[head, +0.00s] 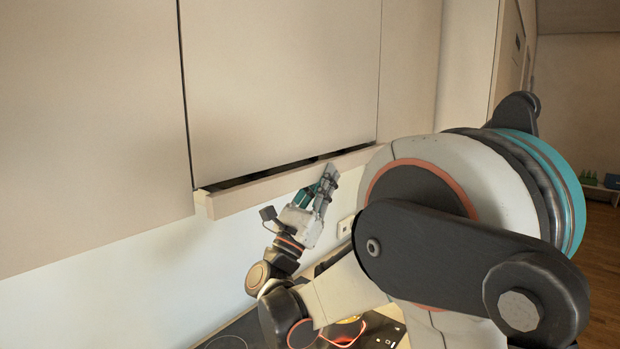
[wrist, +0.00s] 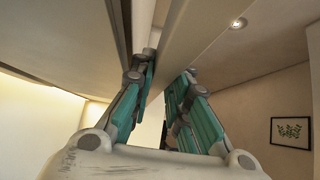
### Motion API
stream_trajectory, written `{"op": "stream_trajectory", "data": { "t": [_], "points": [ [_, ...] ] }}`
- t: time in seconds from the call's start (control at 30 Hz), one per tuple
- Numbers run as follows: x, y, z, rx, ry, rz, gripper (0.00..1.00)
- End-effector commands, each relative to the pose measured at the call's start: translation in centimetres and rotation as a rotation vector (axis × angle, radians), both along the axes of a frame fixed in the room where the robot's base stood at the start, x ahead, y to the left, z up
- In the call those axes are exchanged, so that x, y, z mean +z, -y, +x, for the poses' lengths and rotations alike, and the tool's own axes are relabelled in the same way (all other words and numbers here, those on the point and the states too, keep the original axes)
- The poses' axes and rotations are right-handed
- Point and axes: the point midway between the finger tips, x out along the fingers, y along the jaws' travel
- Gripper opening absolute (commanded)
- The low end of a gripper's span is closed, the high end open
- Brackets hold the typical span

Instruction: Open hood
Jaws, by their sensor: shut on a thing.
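The hood (head: 255,191) is a pale, thin pull-out strip under the upper cabinet in the head view. Its front edge stands a little forward of the cabinet door, with a dark gap above it. My gripper (head: 328,174) is at the right part of this strip, reaching up from below. In the wrist view, the teal fingers of my gripper (wrist: 164,82) stand on either side of the hood strip (wrist: 190,45) and are shut on it. The exact contact at the fingertips is partly hidden.
Flat handleless cabinet doors (head: 280,80) rise above the hood, and another cabinet (head: 85,130) is at the left. A dark cooktop (head: 240,332) lies below. A wall socket (head: 345,228) is partly hidden behind my arm. Open floor (head: 603,260) shows at the far right.

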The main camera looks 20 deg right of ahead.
Motion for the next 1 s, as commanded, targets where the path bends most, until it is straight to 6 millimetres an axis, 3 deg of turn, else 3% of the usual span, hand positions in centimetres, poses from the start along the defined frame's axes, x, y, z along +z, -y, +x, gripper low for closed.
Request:
{"op": "stream_trajectory", "data": {
  "t": [0.2,0.5,0.7,1.0],
  "points": [
    [-0.1,3.2,-4.4,-0.003,0.001,0.002,0.0],
    [-0.1,6.4,-8.8,-0.002,0.0,0.001,0.0],
    [-0.1,7.4,-10.2,-0.001,-0.001,0.001,0.0],
    [-0.1,7.6,-10.5,0.001,0.0,0.001,0.0]
  ]
}}
